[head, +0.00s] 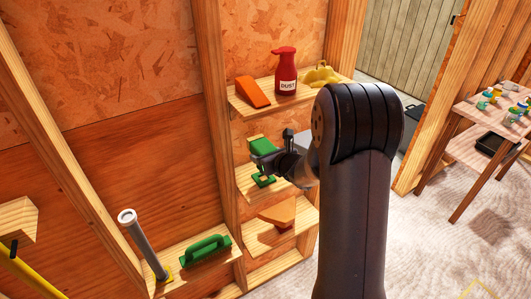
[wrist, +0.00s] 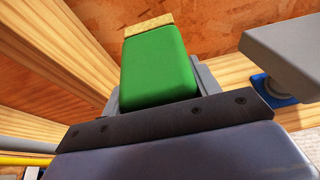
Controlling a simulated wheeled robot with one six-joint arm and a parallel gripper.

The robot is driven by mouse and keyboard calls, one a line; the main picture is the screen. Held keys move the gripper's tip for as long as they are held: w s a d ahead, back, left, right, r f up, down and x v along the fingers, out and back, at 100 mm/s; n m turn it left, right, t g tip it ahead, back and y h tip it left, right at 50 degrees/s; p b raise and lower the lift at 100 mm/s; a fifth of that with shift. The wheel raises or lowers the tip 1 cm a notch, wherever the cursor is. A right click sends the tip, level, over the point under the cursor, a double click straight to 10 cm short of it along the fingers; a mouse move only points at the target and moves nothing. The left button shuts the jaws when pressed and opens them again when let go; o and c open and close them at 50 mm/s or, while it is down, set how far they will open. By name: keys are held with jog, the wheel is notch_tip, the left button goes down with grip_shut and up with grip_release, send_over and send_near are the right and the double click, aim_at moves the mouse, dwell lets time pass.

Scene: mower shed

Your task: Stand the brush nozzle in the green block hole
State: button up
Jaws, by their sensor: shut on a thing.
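The brush nozzle (head: 262,146) is a green tapered body with a tan strip, likely its bristles, along its far end. My gripper (head: 270,152) is shut on it in front of the middle shelf. In the wrist view the nozzle (wrist: 157,68) sits between the grey fingers of my gripper (wrist: 158,92), tan end pointing away. The green block (head: 263,181) is a small piece on the middle shelf, just below the held nozzle. The nozzle looks apart from it, but the gap is hard to judge. Its hole is too small to see clearly, and the wrist view does not show the block.
The upper shelf (head: 241,107) holds an orange wedge (head: 253,92), a red bottle (head: 285,75) and a yellow item (head: 321,75). Below are an orange-brown piece (head: 278,214), a green handled tool (head: 206,249) and a grey tube (head: 143,245). A grey part (wrist: 285,40) is close right of my gripper.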

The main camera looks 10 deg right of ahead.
jog(key=shift+f+b, duration=1)
jog(key=shift+f, duration=0.65)
jog(key=shift+f+b, duration=0.75)
jog(key=shift+b, duration=0.25)
jog(key=o, duration=1.1)
jog(key=shift+o, duration=0.2)
jog(key=b+v, duration=0.1)
jog(key=v, duration=0.9)
jog(key=shift+s, duration=0.35)
jog(key=shift+r, duration=0.1)
